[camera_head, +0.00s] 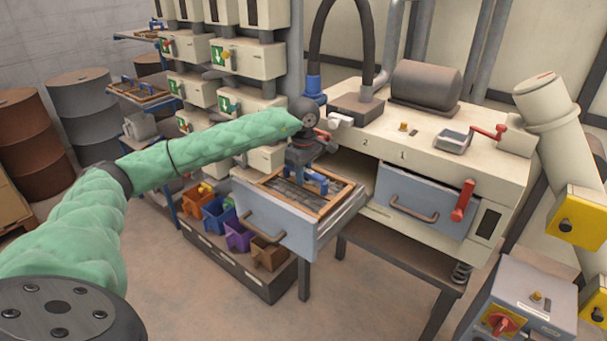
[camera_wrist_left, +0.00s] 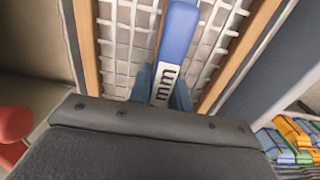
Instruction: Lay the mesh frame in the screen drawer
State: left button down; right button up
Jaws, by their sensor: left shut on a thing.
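The mesh frame (camera_head: 336,197), with a wooden rim and a wire grid, is at the open screen drawer (camera_head: 277,225), within its walls in the head view. I cannot tell whether it rests on the drawer's bottom. A blue handle bar runs over the mesh. My left gripper (camera_head: 313,180) is above the frame and shut on this blue bar. The left wrist view shows the bar (camera_wrist_left: 177,45) with "mm" lettering, the white wire grid (camera_wrist_left: 125,40) and the wooden rim (camera_wrist_left: 88,50). My right gripper is not in view.
A closed drawer front (camera_head: 420,205) with a red lever (camera_head: 463,200) is right of the open drawer. Coloured bins (camera_head: 238,234) sit low at the left. Wooden-framed screens (camera_head: 140,92) lie on a blue rack behind. The floor in front is clear.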

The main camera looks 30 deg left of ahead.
pick_arm(q)
jog(key=shift+f, duration=0.4)
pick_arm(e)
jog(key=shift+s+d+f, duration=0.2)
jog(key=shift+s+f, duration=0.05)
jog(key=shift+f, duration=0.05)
pick_arm(q)
jog(key=shift+f, duration=0.15)
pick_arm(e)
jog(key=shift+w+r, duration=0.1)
pick_arm(q)
jog(key=c, duration=1.3)
grip_release()
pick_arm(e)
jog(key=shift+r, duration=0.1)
pick_arm(q)
jog(key=shift+r, duration=0.2)
